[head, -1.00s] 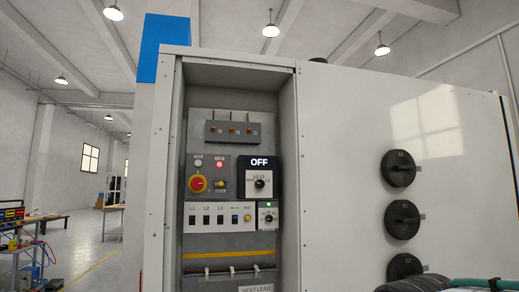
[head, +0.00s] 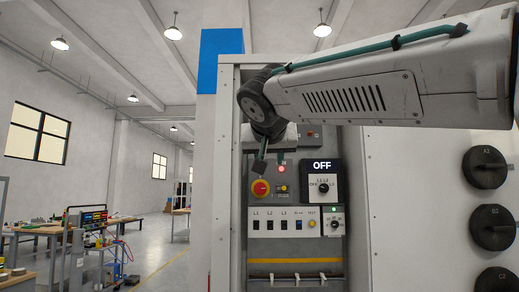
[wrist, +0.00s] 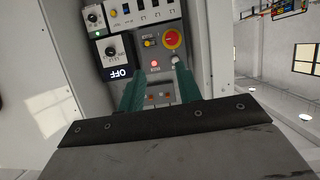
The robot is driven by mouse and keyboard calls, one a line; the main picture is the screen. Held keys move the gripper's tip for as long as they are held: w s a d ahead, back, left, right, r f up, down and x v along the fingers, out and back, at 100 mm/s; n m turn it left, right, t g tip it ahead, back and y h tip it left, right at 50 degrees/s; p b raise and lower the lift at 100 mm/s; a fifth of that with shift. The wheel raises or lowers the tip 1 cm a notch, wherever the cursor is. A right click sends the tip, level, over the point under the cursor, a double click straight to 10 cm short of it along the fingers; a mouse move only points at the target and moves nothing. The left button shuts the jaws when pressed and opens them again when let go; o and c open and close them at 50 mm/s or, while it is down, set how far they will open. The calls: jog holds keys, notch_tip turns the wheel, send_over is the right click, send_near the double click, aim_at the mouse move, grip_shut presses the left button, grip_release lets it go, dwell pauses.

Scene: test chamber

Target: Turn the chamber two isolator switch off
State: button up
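The control panel (head: 300,240) stands in a recessed cabinet and also shows, upside down, in the wrist view (wrist: 115,40). It carries a black rotary selector (head: 323,187) under a lit OFF sign, a red-and-yellow knob (head: 260,188) and a lit red lamp (head: 282,169). A grey box (head: 310,140) with small orange-marked switches is mostly behind my arm. It shows between my fingers in the wrist view (wrist: 160,97). I cannot read which control is chamber two's isolator. My gripper (wrist: 158,76) is open and empty, in front of the panel's upper part.
Black round knobs (head: 487,167) line the white cabinet side at right. The recess's left wall (head: 228,200) is close to my gripper. Several small switches (head: 283,224) sit in a row lower down.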

jog(key=shift+w+a+r+t, duration=0.15)
jog(key=shift+a+r, duration=0.4)
jog(key=shift+a, duration=0.05)
jog(key=shift+w+a+r+t, duration=0.1)
jog(key=shift+a+r+t, duration=0.05)
jog(key=shift+a+r, duration=0.4)
